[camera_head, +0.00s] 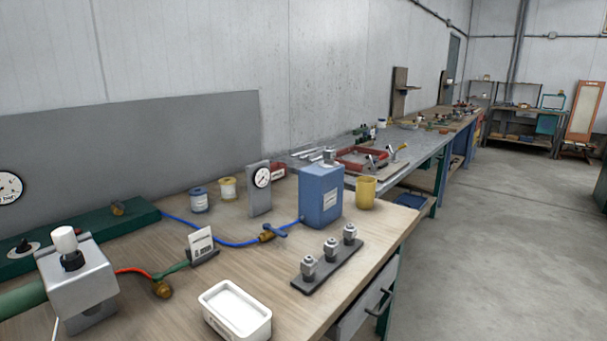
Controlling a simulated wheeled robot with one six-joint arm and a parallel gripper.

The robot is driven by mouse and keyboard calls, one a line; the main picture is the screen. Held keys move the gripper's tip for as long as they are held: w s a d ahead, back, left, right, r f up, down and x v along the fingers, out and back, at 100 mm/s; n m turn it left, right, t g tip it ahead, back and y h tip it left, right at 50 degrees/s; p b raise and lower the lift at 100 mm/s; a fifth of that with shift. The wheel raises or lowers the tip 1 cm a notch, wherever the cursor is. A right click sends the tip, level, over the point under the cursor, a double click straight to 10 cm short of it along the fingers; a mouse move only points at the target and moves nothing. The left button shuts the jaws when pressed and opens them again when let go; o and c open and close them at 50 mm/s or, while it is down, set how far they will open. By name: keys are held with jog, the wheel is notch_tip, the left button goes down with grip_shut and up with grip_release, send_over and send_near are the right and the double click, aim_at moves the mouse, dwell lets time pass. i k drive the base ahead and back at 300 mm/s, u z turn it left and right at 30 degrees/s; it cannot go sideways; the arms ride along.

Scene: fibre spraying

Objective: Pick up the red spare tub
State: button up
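A red tub with a pale label (279,170) stands toward the back of the near wooden bench (180,275). It is partly hidden behind the grey upright plate with a round dial gauge (262,179). A blue tub (199,200) and a yellow tub (228,188) stand to the left of the gauge plate. My gripper is not in view.
A blue canister (321,195) and a yellow cup (365,192) stand right of the gauge. A blue hose (236,244) with a brass valve (268,235) crosses the bench in front. A white tray (235,311) and a fitting rack (328,262) are nearer. Open floor (500,240) lies right.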

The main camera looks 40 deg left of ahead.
aim_at(278, 169)
jog(key=i, duration=1.35)
jog(key=u, duration=2.1)
jog(key=i, duration=0.5)
jog(key=z, duration=1.75)
jog(key=i, duration=3.7)
